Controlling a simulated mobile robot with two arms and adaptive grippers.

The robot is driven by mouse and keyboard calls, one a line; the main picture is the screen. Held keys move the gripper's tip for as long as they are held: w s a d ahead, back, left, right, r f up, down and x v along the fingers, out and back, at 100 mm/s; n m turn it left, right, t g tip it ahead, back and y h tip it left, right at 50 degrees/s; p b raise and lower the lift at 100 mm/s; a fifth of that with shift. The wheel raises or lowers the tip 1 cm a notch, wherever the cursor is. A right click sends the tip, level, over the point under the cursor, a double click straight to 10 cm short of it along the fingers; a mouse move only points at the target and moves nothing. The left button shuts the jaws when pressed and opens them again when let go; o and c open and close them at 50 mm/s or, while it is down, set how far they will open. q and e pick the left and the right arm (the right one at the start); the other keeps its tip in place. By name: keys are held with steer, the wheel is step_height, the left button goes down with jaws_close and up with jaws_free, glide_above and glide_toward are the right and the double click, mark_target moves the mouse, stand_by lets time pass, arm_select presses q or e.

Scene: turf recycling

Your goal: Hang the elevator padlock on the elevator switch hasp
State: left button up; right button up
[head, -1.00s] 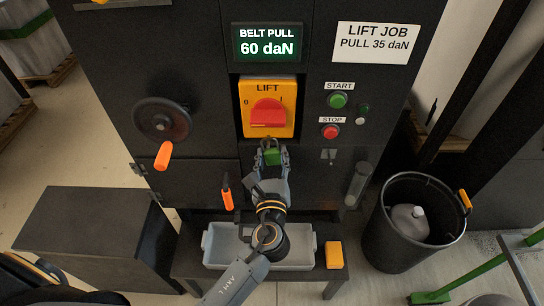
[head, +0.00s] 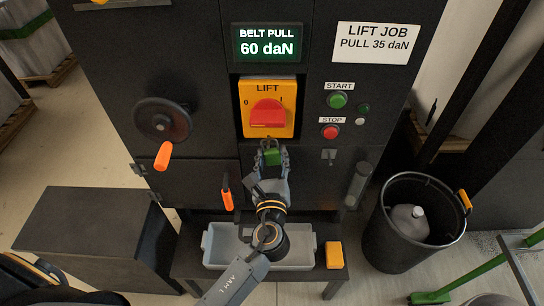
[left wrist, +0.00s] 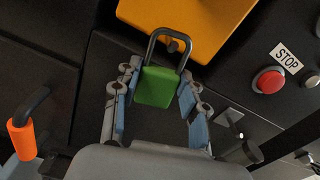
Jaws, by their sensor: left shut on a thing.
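The green elevator padlock (head: 272,157) is upright, its dark shackle up, just below the yellow elevator switch (head: 286,125) with its red knob. In the left wrist view the padlock (left wrist: 157,88) sits between the blue-padded fingers of my left gripper (left wrist: 155,103), shut on it. The shackle's loop overlaps the lower edge of the yellow plate. The small dark hasp stud (left wrist: 172,46) shows inside the loop; whether the shackle hangs on it I cannot tell. My left gripper (head: 271,158) also shows in the head view. My right gripper is not in view.
Start (head: 338,100) and stop (head: 331,131) buttons are right of the switch. A handwheel with an orange handle (head: 162,155) is at left. Below are a grey tray (head: 212,259) and a yellow block (head: 334,254). A black bin (head: 385,245) stands at right.

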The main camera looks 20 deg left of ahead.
arm_select(q)
steer(key=shift+f, duration=0.15)
steer(key=o, duration=1.3)
